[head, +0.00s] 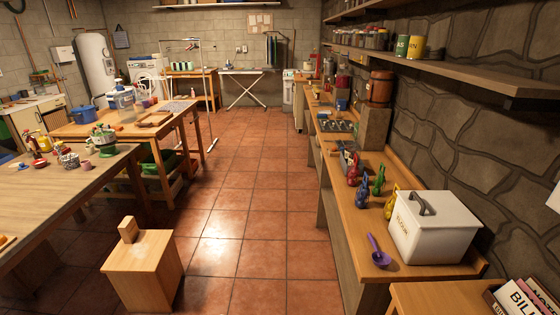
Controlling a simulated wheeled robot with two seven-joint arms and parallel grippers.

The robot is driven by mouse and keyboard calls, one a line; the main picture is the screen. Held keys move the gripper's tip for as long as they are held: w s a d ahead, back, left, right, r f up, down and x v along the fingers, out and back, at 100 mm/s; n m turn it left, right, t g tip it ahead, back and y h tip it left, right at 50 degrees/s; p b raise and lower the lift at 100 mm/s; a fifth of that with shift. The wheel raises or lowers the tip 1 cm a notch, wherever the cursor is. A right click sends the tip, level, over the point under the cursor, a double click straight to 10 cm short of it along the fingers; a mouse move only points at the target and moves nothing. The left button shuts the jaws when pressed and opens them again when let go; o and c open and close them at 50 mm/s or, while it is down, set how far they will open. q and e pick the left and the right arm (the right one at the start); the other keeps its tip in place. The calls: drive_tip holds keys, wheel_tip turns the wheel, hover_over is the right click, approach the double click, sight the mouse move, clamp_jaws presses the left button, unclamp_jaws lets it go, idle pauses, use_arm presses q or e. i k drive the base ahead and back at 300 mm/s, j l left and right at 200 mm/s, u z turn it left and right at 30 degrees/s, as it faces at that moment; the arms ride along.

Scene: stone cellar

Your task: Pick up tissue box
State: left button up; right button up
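I cannot pick out a tissue box for sure. A small wooden block (128,229) stands on a wooden stool (141,262) in the front left of the head view; what it is I cannot tell. A small white shape (554,198) is cut off at the right edge and could be a tissue, but too little shows to tell. Neither of my grippers is in the head view.
A white lidded bin (432,230), a purple scoop (378,252) and colourful figures stand on the right bench (412,272). A box of folders (527,297) is at bottom right. Cluttered tables (70,190) line the left. The tiled floor (240,195) between is clear.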

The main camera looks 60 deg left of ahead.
sight(128, 229)
drive_tip(key=u, duration=3.3)
